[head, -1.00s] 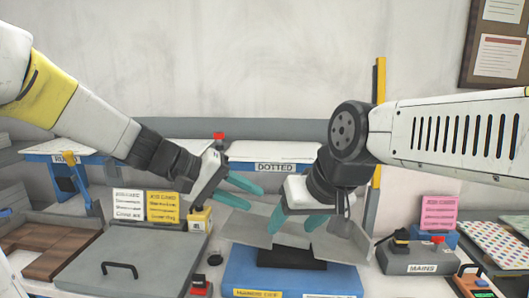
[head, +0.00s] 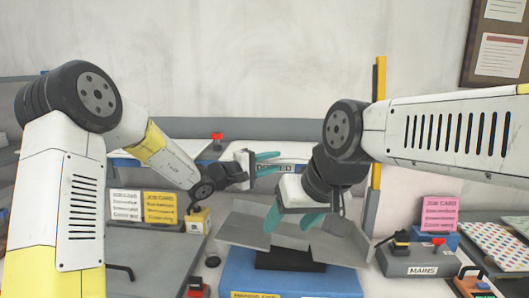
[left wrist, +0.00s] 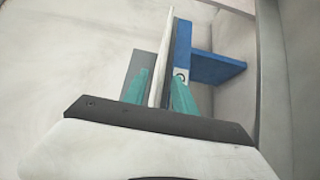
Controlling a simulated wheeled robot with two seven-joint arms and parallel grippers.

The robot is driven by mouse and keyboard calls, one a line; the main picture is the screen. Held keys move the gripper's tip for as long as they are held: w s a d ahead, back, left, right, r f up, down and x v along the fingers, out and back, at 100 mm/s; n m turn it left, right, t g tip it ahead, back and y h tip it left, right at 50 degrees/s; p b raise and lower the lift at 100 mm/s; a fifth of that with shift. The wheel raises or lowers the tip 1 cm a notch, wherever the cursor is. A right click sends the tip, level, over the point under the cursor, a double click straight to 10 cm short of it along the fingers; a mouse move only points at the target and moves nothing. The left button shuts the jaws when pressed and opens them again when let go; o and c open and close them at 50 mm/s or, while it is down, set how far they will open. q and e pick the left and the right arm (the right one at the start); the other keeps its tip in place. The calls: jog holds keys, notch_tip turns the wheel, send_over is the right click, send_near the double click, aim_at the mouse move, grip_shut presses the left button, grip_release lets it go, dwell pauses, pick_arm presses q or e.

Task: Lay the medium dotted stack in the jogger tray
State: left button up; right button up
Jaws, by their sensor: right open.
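A pale stack (left wrist: 160,60) shows edge-on in the left wrist view, beside a blue shelf (left wrist: 216,68). In the head view the rack labelled DOTTED (head: 294,168) is partly hidden behind my grippers. My left gripper (head: 268,163) is at this rack with its fingers apart, one on each side of the stack's edge; its fingers also show in the left wrist view (left wrist: 160,92). I cannot tell whether they touch the stack. A grey tray with slanted panels, apparently the jogger tray (head: 255,228), sits on a blue base. My right gripper (head: 291,222) is open and empty above it.
A grey box marked MAINS (head: 422,262) and a pink job card (head: 438,214) stand right of the tray. A patterned sheet or stack (head: 490,245) lies at the far right. Yellow (head: 160,207) and white job cards stand left. A yellow-black post (head: 378,120) rises behind the tray.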

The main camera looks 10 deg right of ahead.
pick_arm(q)
jog(key=shift+x, duration=1.2)
grip_shut()
dwell(0.5)
